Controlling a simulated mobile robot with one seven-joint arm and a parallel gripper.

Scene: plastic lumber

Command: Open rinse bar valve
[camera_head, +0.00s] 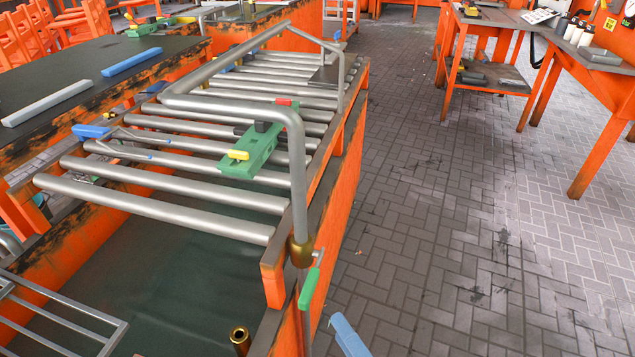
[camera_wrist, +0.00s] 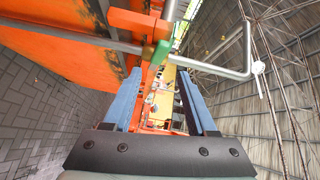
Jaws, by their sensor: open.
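The rinse bar (camera_head: 298,175) is a bent grey pipe over a roller rack, with a brass fitting (camera_head: 301,252) at its lower end. The valve's green lever handle (camera_head: 309,288) hangs slanted just below that fitting. In the wrist view the green handle (camera_wrist: 161,52) lies ahead, near the line between my fingertips, and the grey pipe (camera_wrist: 222,69) runs off to the right. My gripper (camera_head: 342,326) shows as a blue finger at the bottom of the head view, below and right of the handle and apart from it. In the wrist view both blue fingers (camera_wrist: 158,82) are spread and empty.
The orange-framed roller rack (camera_head: 180,207) carries a green tool block (camera_head: 250,152) and blue-handled pliers (camera_head: 95,132). A brass pipe end (camera_head: 240,338) stands below left of the valve. Orange workbenches (camera_head: 600,125) stand at the right. The tiled floor (camera_head: 450,230) between is clear.

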